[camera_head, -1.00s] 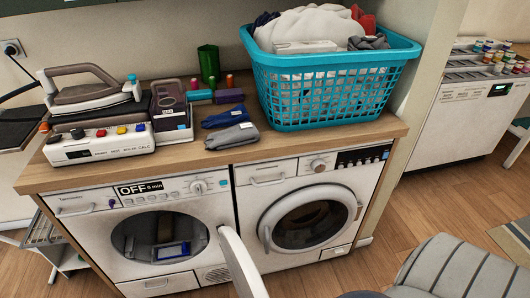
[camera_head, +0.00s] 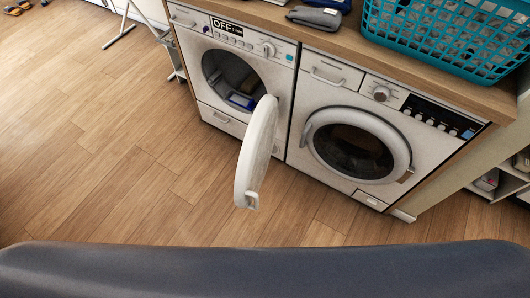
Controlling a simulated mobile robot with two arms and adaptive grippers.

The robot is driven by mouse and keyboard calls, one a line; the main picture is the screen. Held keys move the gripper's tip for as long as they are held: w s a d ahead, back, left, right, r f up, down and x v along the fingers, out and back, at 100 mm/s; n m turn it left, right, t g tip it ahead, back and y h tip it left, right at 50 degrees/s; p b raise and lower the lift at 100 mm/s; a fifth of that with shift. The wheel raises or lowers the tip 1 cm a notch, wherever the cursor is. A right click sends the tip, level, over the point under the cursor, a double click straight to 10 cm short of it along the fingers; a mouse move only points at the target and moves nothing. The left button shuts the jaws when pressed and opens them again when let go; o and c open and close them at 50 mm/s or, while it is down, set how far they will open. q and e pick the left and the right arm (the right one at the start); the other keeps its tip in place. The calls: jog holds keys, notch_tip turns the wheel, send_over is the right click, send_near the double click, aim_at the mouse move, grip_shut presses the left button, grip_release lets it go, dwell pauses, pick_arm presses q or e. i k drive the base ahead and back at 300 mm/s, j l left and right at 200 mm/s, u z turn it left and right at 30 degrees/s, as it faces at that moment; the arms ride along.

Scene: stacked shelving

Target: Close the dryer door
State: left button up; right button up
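The dryer (camera_head: 218,111) is the left of two white machines, with a display reading OFF. Its round white door (camera_head: 256,150) is swung wide open to the right and sticks out toward me. The door's handle (camera_head: 251,200) is on its near edge. Inside the dark drum opening (camera_head: 229,74) lies a blue object (camera_head: 243,101). Neither of my grippers is in view.
A washer (camera_head: 350,145) with its round door shut stands right of the dryer. A turquoise basket (camera_head: 455,35) and folded cloth (camera_head: 314,16) are on the wooden counter. Wooden floor in front is clear. A dark padded edge (camera_head: 265,270) crosses the bottom.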

aim_at(256, 150)
jog(key=i+l+u, duration=0.45)
jog(key=l, duration=0.2)
jog(key=k+l+z, duration=0.1)
jog(key=k, duration=0.4)
jog(key=k+l+z, duration=0.1)
jog(key=k+l, duration=0.2)
jog(key=k, duration=0.15)
